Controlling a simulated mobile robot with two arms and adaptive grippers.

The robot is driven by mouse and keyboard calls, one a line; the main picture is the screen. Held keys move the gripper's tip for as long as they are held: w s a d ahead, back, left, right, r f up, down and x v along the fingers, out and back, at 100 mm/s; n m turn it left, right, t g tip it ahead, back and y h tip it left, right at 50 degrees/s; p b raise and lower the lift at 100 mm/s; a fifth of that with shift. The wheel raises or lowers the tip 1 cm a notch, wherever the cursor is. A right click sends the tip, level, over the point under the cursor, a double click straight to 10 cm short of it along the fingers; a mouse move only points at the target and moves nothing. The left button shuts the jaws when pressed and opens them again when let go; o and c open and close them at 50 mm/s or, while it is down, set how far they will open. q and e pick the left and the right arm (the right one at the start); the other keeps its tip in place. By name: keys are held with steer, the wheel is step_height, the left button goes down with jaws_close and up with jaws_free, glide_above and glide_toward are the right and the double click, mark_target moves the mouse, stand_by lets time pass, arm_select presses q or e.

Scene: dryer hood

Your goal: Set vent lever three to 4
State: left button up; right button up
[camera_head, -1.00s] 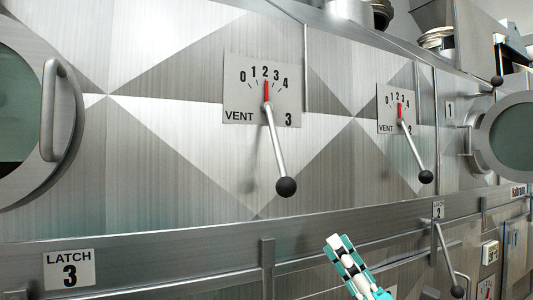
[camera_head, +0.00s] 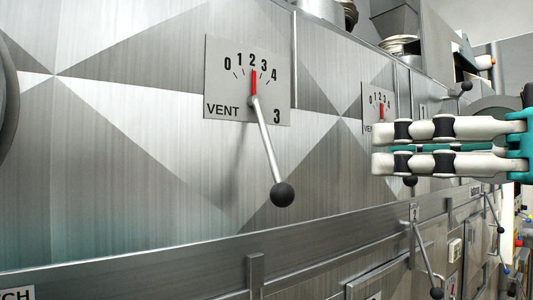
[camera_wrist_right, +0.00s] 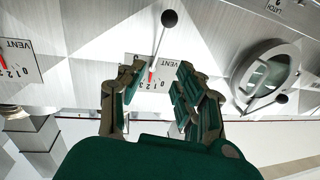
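The vent 3 plate (camera_head: 222,90) is on the metal wall in the head view. Its red pointer (camera_head: 253,84) is at 2. The vent 3 lever (camera_head: 267,140) hangs down, tilted slightly right, and ends in a black ball (camera_head: 282,194). My right gripper (camera_head: 376,150) comes in from the right, with its fingers pointing left, well right of the ball and apart from it. The wrist view (camera_wrist_right: 160,68) shows its fingers spread and empty. Between and beyond them is a lever with a black ball (camera_wrist_right: 169,18), whose plate number is unreadable. My left gripper is not in view.
The vent 2 plate (camera_head: 370,98) is partly hidden behind my right gripper. A metal ledge (camera_head: 150,255) runs below the levers. More levers, such as one with a ball (camera_head: 436,293), are at lower right. The space before the vent 3 lever is clear.

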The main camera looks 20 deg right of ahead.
mark_target(274, 154)
steer(key=p+x, duration=0.5)
steer(key=x, duration=1.1)
steer(key=shift+a, duration=0.1)
steer(key=shift+w+a, duration=0.2)
steer(key=shift+w, duration=0.15)
jaws_close()
